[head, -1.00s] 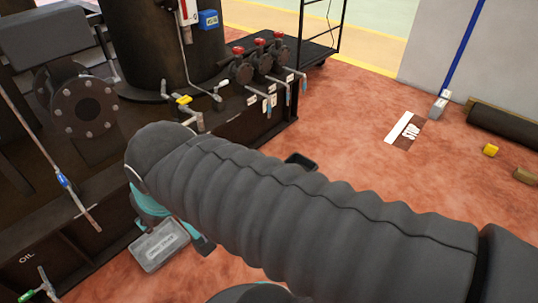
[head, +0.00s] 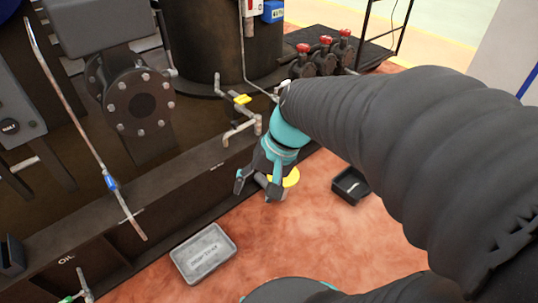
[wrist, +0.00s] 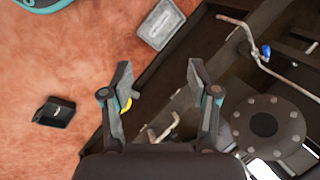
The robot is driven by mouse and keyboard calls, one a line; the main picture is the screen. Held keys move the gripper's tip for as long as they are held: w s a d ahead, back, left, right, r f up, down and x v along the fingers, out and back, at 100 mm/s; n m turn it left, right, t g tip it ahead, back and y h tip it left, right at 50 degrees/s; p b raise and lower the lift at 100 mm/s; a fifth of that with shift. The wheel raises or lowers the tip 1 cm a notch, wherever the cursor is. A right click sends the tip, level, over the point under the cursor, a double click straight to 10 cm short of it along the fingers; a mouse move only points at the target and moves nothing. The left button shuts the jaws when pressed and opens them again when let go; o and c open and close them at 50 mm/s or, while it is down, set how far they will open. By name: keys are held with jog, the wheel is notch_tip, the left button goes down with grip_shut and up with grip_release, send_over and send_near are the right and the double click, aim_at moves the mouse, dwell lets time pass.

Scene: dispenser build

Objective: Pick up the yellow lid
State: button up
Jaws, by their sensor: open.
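The yellow lid (head: 291,177) shows as a round yellow disc low beside the dark machine base, partly hidden behind my gripper. In the wrist view only a small yellow part of the lid (wrist: 127,104) shows, beside the left finger. My gripper (head: 256,190) is open, with its fingers pointing down. In the wrist view the gap between the fingertips (wrist: 160,67) is empty, and the lid is outside it to the left. I cannot tell how far the gripper is above the lid.
A grey labelled tray (head: 204,253) lies on the red floor, and a black open box (head: 350,186) stands to the right. The dark machine base (head: 75,230) with pipes, a flange (head: 139,104) and a yellow-handled valve (head: 242,99) borders the left. Floor between tray and box is clear.

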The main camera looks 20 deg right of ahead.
jog(key=w+d+f+m+t+y+b, duration=0.2)
jog(key=w+d+f+m+y, duration=0.1)
jog(key=w+f+m+y, duration=0.4)
jog(key=w+d+f+m+t+y+b, duration=0.25)
jog(key=w+f+m, duration=0.25)
jog(key=w+f, duration=0.4)
jog(key=m+t+h+b, duration=0.4)
jog(key=m+t+h, duration=0.4)
jog(key=m+t, duration=0.5)
send_near(292, 184)
jog(key=w+a+r, duration=0.1)
jog(key=w, duration=0.2)
jog(key=w+r+m+g, duration=0.1)
jog(key=w, duration=0.2)
jog(key=w+a+r+m+g, duration=0.1)
jog(key=w+r, duration=0.1)
jog(key=w, duration=0.1)
jog(key=shift+w+a+y, duration=0.25)
jog(key=shift+w+a, duration=0.1)
jog(key=shift+a, duration=0.05)
jog(key=shift+d+r+x, duration=0.1)
jog(key=shift+d+x, duration=0.1)
jog(key=shift+x, duration=1.3)
jog(key=shift+d+r+x, duration=0.1)
jog(key=shift+d+x, duration=0.1)
jog(key=shift+x, duration=1.3)
jog(key=shift+w, duration=0.15)
grip_shut()
